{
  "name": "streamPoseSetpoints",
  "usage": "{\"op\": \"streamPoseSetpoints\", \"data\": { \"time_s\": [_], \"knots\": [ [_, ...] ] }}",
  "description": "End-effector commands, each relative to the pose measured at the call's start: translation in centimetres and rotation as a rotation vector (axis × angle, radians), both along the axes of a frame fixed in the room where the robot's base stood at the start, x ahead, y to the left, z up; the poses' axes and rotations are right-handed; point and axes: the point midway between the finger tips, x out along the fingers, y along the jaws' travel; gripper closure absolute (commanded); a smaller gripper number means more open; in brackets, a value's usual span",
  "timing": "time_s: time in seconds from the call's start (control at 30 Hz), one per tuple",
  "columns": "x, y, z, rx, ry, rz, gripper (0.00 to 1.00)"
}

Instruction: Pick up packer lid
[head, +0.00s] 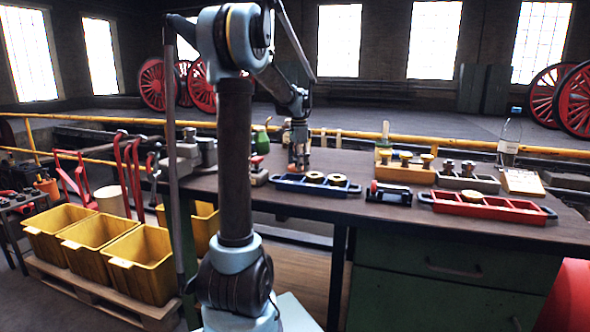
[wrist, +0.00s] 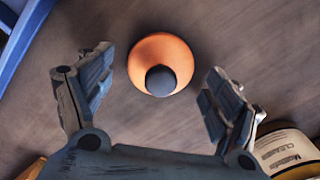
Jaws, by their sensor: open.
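A round copper-orange lid with a dark knob, which looks like the packer lid (wrist: 139,67), lies on the bench top in the wrist view. It sits between and slightly beyond my fingertips. My gripper (wrist: 153,85) is open, with one finger on each side of the lid and a gap to both; nothing is held. In the head view my gripper (head: 299,158) points down over the bench, left of centre, behind the blue tray.
A blue tray (head: 283,184) with brass rings lies close in front of my gripper. A red tray (head: 487,208) and a yellow block (head: 404,173) stand to the right. A labelled can (wrist: 285,148) is near the right finger. Yellow bins (head: 141,266) stand on the floor at left.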

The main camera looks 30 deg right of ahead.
Motion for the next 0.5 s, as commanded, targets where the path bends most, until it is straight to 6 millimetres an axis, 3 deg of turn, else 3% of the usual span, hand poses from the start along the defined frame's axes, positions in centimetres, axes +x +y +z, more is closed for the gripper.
{"op": "streamPoseSetpoints", "data": {
  "time_s": [0.07,0.1,0.3,0.5],
  "knots": [
    [0.03,0.02,0.01,0.000,0.000,0.000,0.17],
    [0.03,0.03,0.01,0.000,0.000,0.001,0.22],
    [0.05,0.08,0.01,0.000,0.000,0.001,0.65],
    [0.10,0.13,-0.02,0.000,0.000,0.002,0.65]
  ]
}}
